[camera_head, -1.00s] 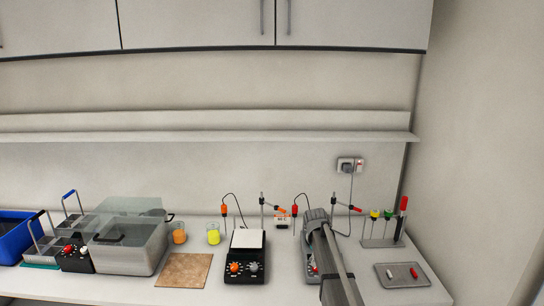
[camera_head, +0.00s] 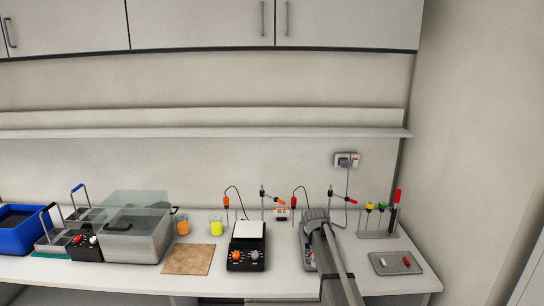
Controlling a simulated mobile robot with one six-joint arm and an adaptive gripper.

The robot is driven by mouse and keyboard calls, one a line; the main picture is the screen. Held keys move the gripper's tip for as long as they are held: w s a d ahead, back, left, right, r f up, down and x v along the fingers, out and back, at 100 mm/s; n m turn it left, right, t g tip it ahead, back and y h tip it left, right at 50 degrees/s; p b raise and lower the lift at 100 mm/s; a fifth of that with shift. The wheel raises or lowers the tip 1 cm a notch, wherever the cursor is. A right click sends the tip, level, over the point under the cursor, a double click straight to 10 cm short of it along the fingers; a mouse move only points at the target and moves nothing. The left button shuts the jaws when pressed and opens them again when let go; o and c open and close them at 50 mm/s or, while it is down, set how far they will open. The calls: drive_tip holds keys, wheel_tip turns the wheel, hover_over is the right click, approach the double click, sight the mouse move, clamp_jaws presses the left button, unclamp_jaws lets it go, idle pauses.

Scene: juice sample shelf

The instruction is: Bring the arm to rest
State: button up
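My arm (camera_head: 335,265) reaches in from the bottom, right of centre, over the front edge of the counter. Its far end (camera_head: 315,216) is over a second stirrer-like device (camera_head: 307,250), which it partly covers. My gripper's fingers are hidden behind the arm, so I cannot see whether it holds anything.
On the counter stand a hot plate (camera_head: 246,259), a brown mat (camera_head: 188,260), an orange beaker (camera_head: 183,226), a yellow beaker (camera_head: 216,226), a clear bath (camera_head: 135,240), a blue tub (camera_head: 20,240), a rack (camera_head: 378,234) and a grey tray (camera_head: 394,271). The wall shelf (camera_head: 200,133) is empty.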

drive_tip(key=s+f+m+y+b, duration=0.1)
drive_tip(key=s+f+m+b, duration=0.2)
drive_tip(key=s, duration=1.2)
drive_tip(key=s+f+m+y+b, duration=0.1)
drive_tip(key=s+f+m+b, duration=0.2)
drive_tip(key=s+f+b, duration=0.4)
drive_tip(key=s+a, duration=0.1)
drive_tip(key=s, duration=0.6)
drive_tip(key=shift+s+m+g, duration=0.3)
drive_tip(key=shift+s, duration=0.05)
